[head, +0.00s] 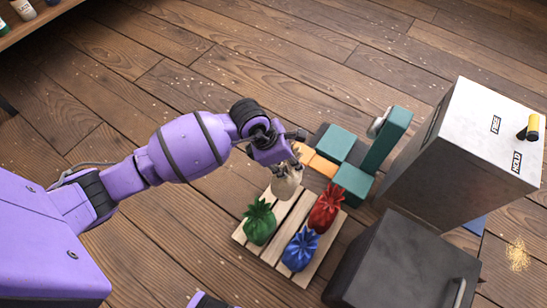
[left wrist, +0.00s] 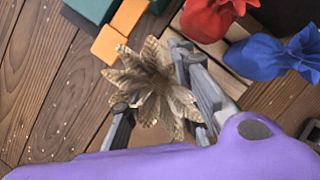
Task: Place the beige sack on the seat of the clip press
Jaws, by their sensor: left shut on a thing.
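The beige sack (head: 286,188) is in my left gripper (head: 290,166), which is shut on its neck. In the head view the sack overlaps the far corner of the slatted pallet; I cannot tell whether it touches the slats. The left wrist view shows its gathered, leaf-like top (left wrist: 155,85) between the fingers (left wrist: 160,104). The teal clip press (head: 388,140) stands just right of and beyond the sack, with low teal blocks and an orange part (head: 318,162) between them. The orange part is partly hidden by my gripper in the head view.
The pallet (head: 271,256) carries a green sack (head: 259,222), a red sack (head: 327,206) and a blue sack (head: 300,249). A white-topped cabinet (head: 490,120) and a dark grey box (head: 400,262) stand at right. A shelf with jars is at top left. Wooden floor is clear beyond.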

